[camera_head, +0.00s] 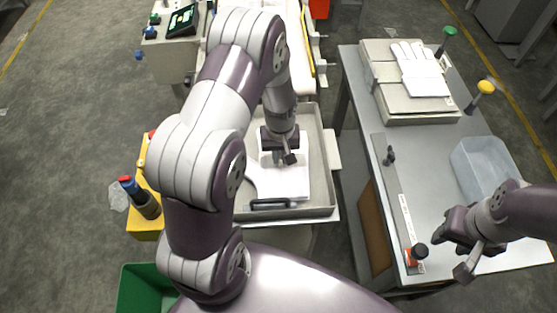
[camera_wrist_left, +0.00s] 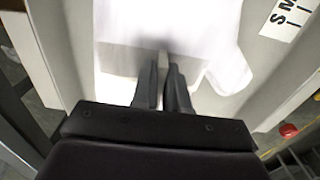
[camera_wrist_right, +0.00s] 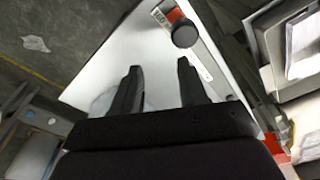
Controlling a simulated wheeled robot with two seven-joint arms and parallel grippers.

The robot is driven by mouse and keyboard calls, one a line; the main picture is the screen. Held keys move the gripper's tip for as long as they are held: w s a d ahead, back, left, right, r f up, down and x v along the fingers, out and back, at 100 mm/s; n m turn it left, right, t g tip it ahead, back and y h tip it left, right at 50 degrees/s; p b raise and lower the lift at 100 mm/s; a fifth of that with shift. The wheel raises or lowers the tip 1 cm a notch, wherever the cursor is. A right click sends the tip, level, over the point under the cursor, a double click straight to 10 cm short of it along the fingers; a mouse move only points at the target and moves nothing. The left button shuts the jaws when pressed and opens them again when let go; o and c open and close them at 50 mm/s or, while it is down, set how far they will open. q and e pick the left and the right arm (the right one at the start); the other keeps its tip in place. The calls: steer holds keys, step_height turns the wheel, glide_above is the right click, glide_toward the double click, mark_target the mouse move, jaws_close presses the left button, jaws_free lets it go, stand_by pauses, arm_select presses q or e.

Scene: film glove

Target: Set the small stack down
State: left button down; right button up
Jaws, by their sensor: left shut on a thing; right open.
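A small stack of white film gloves (camera_head: 287,178) is in the grey tray (camera_head: 323,150) in the middle of the head view. My left gripper (camera_head: 283,158) points down into the tray and is shut on the stack's edge. In the left wrist view the fingers (camera_wrist_left: 165,85) meet at the white stack (camera_wrist_left: 170,30), and a glove thumb sticks out at the right. I cannot tell whether the stack touches the tray floor. My right gripper (camera_head: 460,252) is open and empty above the right table; its spread fingers (camera_wrist_right: 158,85) show in the right wrist view.
The right table (camera_head: 425,175) carries a grey box with a white glove on top (camera_head: 420,70), a translucent bin (camera_head: 485,165) and a black knob (camera_head: 419,251). The tray has a dark handle (camera_head: 270,204) at its near side. A green bin (camera_head: 140,290) stands at lower left.

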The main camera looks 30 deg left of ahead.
arm_select(q)
step_height(320, 180, down, 2)
steer(key=shift+f, duration=0.1)
steer(key=shift+f, duration=0.15)
steer(key=c, duration=1.1)
jaws_free()
steer(key=shift+c, duration=0.2)
step_height(320, 180, up, 12)
steer(key=shift+p, duration=0.65)
steer(key=s+d+r+m+t, duration=0.1)
steer(key=s+d+r+m, duration=0.2)
steer(key=s, duration=0.3)
steer(key=s+d+r+m, duration=0.3)
steer(key=s+r+m, duration=0.1)
steer(key=s, duration=0.1)
step_height(320, 180, up, 6)
steer(key=p, duration=0.6)
steer(key=shift+a+r+p, duration=0.25)
steer(key=shift+a+p, duration=0.05)
steer(key=shift+p, duration=0.1)
